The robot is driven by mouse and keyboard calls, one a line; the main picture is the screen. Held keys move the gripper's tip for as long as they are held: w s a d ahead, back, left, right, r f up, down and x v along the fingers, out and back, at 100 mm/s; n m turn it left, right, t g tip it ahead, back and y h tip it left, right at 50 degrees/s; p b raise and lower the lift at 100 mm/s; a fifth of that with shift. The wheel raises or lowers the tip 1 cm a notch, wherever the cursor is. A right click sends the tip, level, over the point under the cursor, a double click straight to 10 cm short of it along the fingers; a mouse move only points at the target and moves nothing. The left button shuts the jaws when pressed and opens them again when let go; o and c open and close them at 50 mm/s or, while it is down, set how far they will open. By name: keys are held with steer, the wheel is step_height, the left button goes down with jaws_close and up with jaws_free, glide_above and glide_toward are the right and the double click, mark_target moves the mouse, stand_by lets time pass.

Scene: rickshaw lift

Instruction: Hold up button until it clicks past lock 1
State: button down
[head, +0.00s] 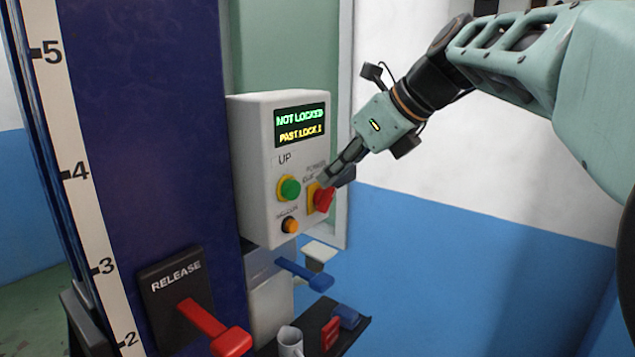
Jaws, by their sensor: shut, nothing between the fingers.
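The green up button (289,189) sits in a yellow ring on the white control box (254,170), under the label "UP". The display (300,124) reads "NOT LOCKED" in green and "PAST LOCK 1" in yellow. My gripper (326,181) is shut and empty. Its tip is to the right of the green button, in front of or near the red power switch (322,198); I cannot tell whether it touches the switch. The tip is apart from the green button in the picture.
An orange button (290,226) is below the green one. A red release lever (215,328) sticks out from the blue column (150,130). A blue lever (305,273) and a dark shelf (355,335) with a mug (290,342) are below the box. A numbered scale (75,170) runs along the left.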

steer(key=v, duration=0.6)
stand_by(0.5)
